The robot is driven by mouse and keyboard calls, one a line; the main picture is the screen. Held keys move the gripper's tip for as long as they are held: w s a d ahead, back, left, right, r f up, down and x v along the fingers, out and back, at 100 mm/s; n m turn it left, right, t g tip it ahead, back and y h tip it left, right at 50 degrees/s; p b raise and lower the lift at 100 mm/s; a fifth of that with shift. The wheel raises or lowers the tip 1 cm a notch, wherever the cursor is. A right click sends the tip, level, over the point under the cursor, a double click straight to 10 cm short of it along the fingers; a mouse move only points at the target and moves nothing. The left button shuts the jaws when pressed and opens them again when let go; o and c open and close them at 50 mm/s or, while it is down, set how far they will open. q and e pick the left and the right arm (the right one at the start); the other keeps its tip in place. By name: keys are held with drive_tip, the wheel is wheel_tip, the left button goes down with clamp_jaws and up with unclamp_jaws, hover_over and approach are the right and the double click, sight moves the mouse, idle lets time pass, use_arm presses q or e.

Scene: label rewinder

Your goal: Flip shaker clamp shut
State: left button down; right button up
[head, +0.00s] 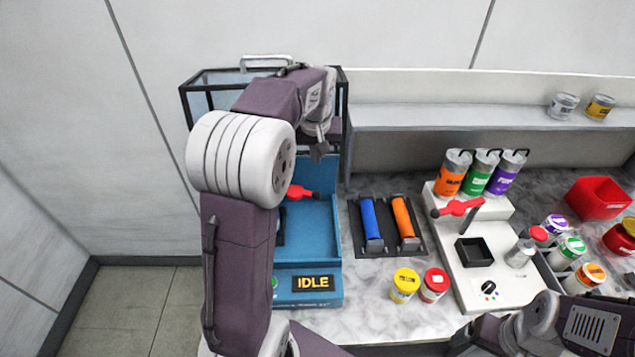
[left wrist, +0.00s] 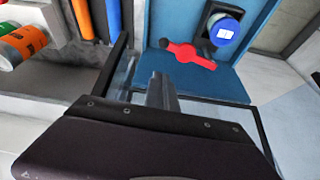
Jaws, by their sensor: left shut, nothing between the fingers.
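A red clamp lever (head: 302,192) is on the blue machine (head: 310,245), whose front display reads IDLE. In the left wrist view the red lever (left wrist: 188,54) lies across the blue plate, beside a blue-lidded round container (left wrist: 224,30) in a black holder. My left gripper (head: 318,152) is above and behind the lever, apart from it, shut and empty. Its fingers (left wrist: 162,92) point toward the lever in the wrist view. My left arm hides the left part of the blue machine in the head view. My right gripper cannot be made out; only right arm links show at lower right.
A glass-sided hood (head: 215,78) with a top handle stands behind the blue machine. Blue and orange rollers (head: 387,225) lie to its right. A white machine (head: 500,265) carries another red lever (head: 457,208). Yellow and red jars (head: 420,285) stand near the counter front.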

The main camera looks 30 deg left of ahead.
sight(292, 191)
use_arm(q)
drive_tip(key=p+x, duration=0.3)
drive_tip(key=x, duration=1.3)
drive_tip(key=shift+s, duration=0.25)
use_arm(e)
drive_tip(key=r, duration=0.3)
drive_tip(key=shift+s+r, duration=0.15)
drive_tip(key=shift+s, duration=0.15)
use_arm(q)
drive_tip(key=shift+f, duration=0.2)
use_arm(e)
drive_tip(key=shift+d, duration=0.1)
use_arm(q)
drive_tip(key=shift+s, duration=0.1)
